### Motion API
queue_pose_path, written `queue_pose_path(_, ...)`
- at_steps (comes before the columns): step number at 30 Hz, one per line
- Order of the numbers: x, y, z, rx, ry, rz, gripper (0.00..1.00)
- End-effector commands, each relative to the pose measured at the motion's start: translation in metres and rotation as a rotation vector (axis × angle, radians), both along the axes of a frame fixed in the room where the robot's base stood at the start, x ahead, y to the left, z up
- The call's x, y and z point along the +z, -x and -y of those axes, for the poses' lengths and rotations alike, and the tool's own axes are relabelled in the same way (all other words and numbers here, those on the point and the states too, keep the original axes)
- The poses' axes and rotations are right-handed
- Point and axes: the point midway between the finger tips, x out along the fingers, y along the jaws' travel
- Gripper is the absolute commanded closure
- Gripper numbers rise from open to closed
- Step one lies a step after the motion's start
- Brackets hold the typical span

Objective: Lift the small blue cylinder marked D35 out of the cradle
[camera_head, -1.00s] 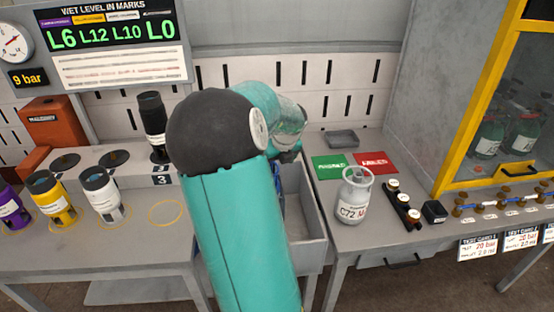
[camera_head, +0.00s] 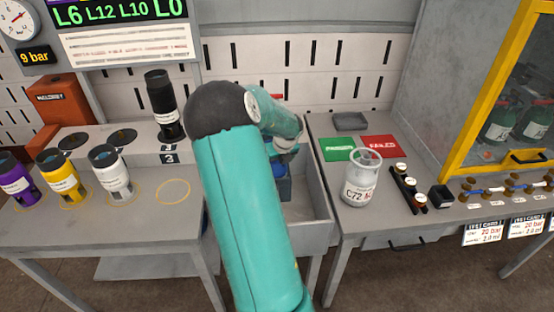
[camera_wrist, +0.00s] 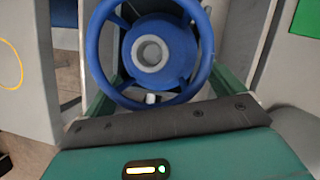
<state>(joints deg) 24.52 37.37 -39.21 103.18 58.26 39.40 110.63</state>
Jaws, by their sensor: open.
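The blue cylinder (camera_wrist: 150,50) sits in the grey trough between the two tables. From above, the wrist view shows its round blue guard ring and a grey valve collar in the middle. In the head view only a small part of the blue cylinder (camera_head: 285,188) shows below my wrist. No D35 mark is readable. My gripper (camera_wrist: 162,92) is open above the cylinder, with green fingers on its left and right sides. In the head view my gripper (camera_head: 285,156) is partly hidden by my arm. Whether the fingers touch the cylinder cannot be told.
The grey trough (camera_head: 318,203) has walls close around the cylinder. On the right table stand a white C72 jar (camera_head: 362,182), green (camera_head: 338,149) and red (camera_head: 383,148) mats. Purple, yellow (camera_head: 60,178) and white (camera_head: 110,175) cylinders stand on the left table.

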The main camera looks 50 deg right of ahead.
Motion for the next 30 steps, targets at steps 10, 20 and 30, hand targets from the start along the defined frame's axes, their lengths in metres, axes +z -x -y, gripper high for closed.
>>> queue_pose_path(10,0.0002,0.0006,0.0002,0.000,0.001,0.000,0.60)
queue_pose_path(20,-0.0008,0.0008,-0.0006,0.000,-0.001,-0.003,0.55)
queue_pose_path(30,0.0047,0.0000,-0.0014,0.003,-0.002,-0.002,0.78)
